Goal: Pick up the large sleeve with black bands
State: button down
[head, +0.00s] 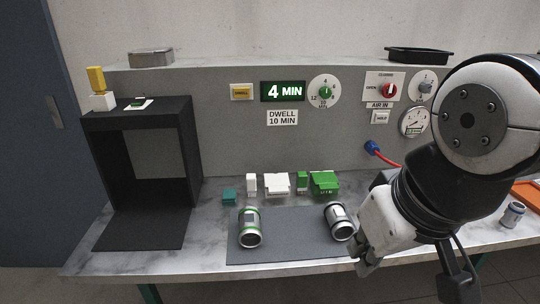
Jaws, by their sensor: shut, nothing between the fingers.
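The large sleeve with black bands (339,222) is a silver cylinder lying tilted on the right part of the grey mat (291,247). A similar large sleeve with green bands (249,228) is on the left part of the mat. My gripper (366,264) is shut and empty, just right of and in front of the black-banded sleeve. It looks close to the sleeve, but I cannot tell whether they touch. My arm hides the bench to the right of the sleeve.
A small silver sleeve (513,215) stands at the far right near an orange tray (527,193). Small green and white blocks (278,184) line the mat's back edge. A black open box (187,150) stands at left. The panel carries dials and a red hose (388,160).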

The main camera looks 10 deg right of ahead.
aim_at(342, 228)
jog(key=l+z, duration=0.3)
jog(key=i+l+u, duration=0.15)
jog(key=l+u, duration=0.15)
jog(key=l, duration=0.2)
jog(key=i+l+u, duration=0.1)
jog(key=l+u, duration=0.2)
jog(key=l, duration=0.25)
